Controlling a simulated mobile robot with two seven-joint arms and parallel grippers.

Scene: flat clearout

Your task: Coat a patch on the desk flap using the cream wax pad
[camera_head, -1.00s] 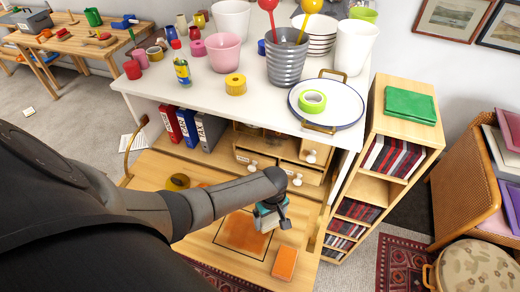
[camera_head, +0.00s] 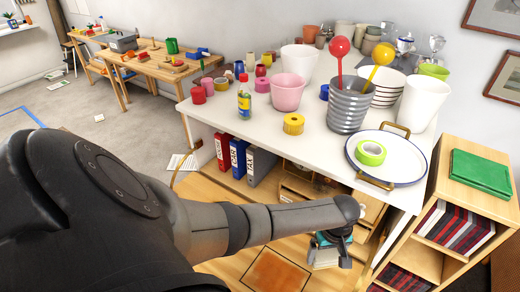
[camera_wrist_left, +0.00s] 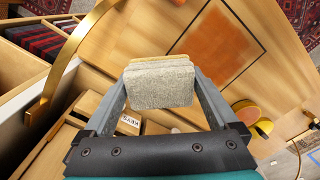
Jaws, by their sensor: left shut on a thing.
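The desk flap (camera_head: 222,268) is a pale wooden board folded out below the white desk top. A dark outlined square on it holds an orange-brown patch (camera_head: 275,273), which also shows in the left wrist view (camera_wrist_left: 213,50). My left gripper (camera_head: 332,248) is to the right of this patch in the head view. It is shut on the cream wax pad (camera_wrist_left: 160,85), a block with a rough beige-grey face and a yellowish back edge. In the wrist view the pad is apart from the patch. My right gripper is not in view.
The desk top (camera_head: 225,112) above carries a plate (camera_head: 415,160), a grey ribbed pot (camera_head: 347,105) and cups. Binders (camera_head: 238,158) and small drawers stand behind the flap. A brass stay (camera_wrist_left: 60,80) and a round yellow container (camera_wrist_left: 247,112) show in the wrist view.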

